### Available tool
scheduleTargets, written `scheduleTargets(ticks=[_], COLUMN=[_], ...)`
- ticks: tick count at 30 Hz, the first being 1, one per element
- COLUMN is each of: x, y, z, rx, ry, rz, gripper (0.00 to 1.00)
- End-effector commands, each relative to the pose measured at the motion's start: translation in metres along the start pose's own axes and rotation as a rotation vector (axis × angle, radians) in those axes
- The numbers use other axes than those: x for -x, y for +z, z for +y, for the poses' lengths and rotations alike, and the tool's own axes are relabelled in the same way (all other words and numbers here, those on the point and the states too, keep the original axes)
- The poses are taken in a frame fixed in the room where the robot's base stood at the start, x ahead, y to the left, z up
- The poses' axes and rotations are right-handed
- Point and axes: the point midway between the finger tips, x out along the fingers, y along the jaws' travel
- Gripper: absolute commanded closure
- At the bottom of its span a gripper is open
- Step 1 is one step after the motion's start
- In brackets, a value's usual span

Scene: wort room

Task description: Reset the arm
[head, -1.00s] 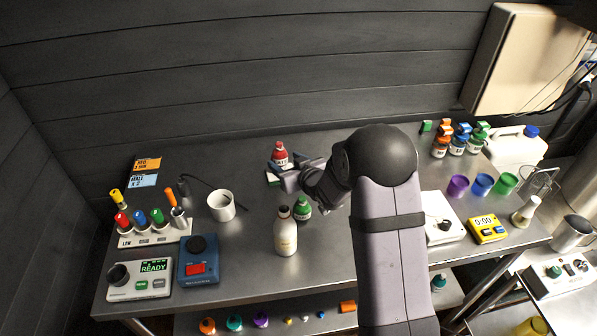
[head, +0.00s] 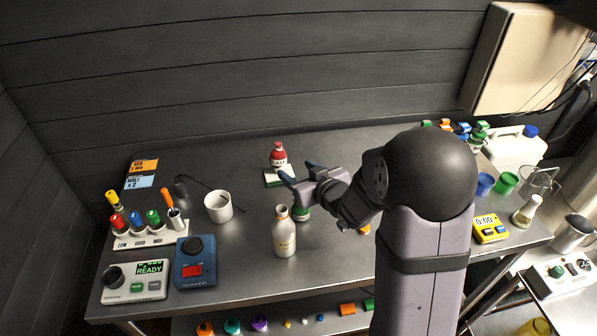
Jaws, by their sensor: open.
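My gripper (head: 298,171) is open and empty over the middle of the table, its fingers pointing to the back left. The red bottle (head: 279,154), with a white label, stands upright on a small white and green pad (head: 272,180) just beyond the fingertips. A gap shows between the fingers and the bottle. My arm runs from the right front and hides part of the table's right side.
A cream bottle (head: 284,238) stands in front of my gripper, with a green bottle (head: 302,214) partly hidden behind it. A white cup (head: 218,208), a rack of coloured tools (head: 150,238) and a blue device (head: 196,262) stand at left. A yellow timer (head: 491,228) stands at right.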

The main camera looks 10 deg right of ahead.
Motion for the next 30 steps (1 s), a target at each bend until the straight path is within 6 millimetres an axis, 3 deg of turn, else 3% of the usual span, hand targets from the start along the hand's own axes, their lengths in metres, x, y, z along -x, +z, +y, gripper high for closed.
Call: scheduleTargets(ticks=[8,14,20,26,30], x=[0.0,0.014,0.059,0.111,0.158], y=[0.0,0.009,0.048,0.108,0.141], z=[0.001,0.014,0.026,0.005,-0.017], rx=[-0.001,-0.04,-0.159,-0.212,-0.238], ry=[0.003,0.084,0.23,0.251,0.234], rz=[-0.003,-0.098,-0.358,-0.642,-0.84], gripper=[0.45,0.45,0.45,0.45,0.45])
